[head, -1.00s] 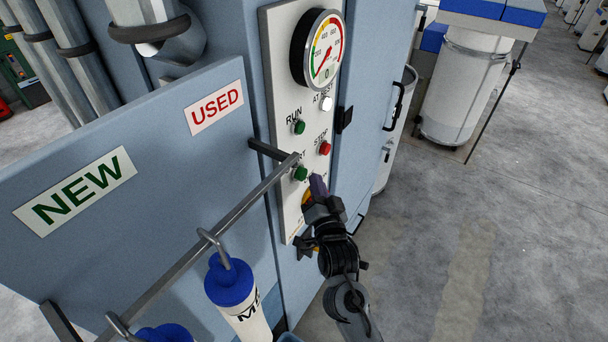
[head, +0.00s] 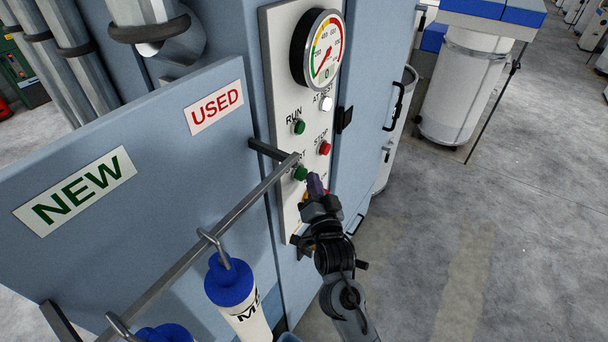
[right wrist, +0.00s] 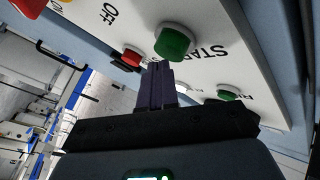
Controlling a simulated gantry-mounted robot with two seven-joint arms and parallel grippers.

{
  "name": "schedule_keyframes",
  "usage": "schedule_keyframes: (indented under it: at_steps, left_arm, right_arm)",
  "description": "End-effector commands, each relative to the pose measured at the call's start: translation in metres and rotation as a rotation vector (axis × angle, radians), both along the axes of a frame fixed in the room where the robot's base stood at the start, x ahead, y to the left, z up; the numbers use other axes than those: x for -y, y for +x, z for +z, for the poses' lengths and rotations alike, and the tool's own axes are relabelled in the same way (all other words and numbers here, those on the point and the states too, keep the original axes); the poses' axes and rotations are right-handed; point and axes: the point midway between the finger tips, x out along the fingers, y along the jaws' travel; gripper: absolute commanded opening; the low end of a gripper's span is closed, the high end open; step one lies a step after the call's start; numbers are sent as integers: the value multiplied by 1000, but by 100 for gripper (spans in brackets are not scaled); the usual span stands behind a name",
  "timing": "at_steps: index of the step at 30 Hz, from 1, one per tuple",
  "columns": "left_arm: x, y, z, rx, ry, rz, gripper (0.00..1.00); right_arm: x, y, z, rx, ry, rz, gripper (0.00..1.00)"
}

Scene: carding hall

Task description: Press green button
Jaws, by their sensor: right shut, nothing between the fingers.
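The green button (head: 300,173) labelled START sits low on the white control panel (head: 281,70); part of its label is hidden behind a metal rail. It also shows in the right wrist view (right wrist: 174,42), just above my fingertips. My right gripper (head: 315,184) is shut and empty, its purple fingers close to the right and lower side of this button. The same fingers show in the right wrist view (right wrist: 160,84). I cannot tell whether they touch the button. A second green one (head: 299,127) is by RUN. My left gripper is not in view.
A red STOP button (head: 324,149) is close above the fingers. A metal rail (head: 215,232) with hanging blue-capped containers (head: 230,281) juts out left of the panel. A red-and-yellow control (right wrist: 28,8) is near OFF.

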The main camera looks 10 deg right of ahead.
Motion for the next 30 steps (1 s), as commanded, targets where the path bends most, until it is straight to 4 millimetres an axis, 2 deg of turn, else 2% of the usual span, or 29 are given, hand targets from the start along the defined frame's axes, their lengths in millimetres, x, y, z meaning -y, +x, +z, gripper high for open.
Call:
schedule_keyframes:
  at_steps: [30]
  left_arm:
    - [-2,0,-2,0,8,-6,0]
  right_arm:
    - [-6,6,-1,-1,-1,0,0]
